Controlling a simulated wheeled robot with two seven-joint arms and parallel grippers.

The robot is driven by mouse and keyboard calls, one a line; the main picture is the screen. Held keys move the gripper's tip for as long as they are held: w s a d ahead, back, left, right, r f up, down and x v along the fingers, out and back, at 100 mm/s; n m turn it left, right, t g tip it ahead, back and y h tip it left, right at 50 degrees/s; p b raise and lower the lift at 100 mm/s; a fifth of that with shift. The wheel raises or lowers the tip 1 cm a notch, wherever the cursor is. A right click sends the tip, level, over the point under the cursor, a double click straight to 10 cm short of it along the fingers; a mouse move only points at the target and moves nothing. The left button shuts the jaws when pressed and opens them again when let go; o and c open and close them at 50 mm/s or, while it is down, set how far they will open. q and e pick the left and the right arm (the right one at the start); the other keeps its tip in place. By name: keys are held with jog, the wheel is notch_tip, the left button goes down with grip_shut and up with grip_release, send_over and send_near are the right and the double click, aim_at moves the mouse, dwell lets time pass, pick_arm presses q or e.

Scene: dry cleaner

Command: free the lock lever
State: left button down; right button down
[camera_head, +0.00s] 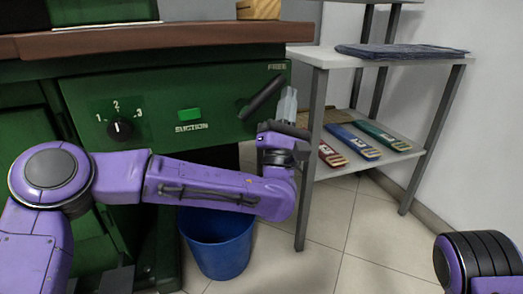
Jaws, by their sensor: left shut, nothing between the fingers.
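The lock lever (262,97) is a black bar on the right of the green machine's front panel. It slants from its lower-left pivot up to the right, its upper end below the label "FREE" (248,66). My left gripper (289,92) points up, just right of the lever's upper part. Its grey fingers are shut and empty. I cannot tell whether they touch the lever. Only a part of my right arm shows at the lower right; its gripper is out of view.
The panel has a dial (120,129) marked 1 to 3 and a green suction button (190,114). A brown-edged top (150,38) overhangs it. A blue bin (218,245) stands below. A grey shelf (395,62) holding folded dark cloth (400,51) and several coloured items is close on the right.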

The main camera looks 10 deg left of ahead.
dwell(0.3)
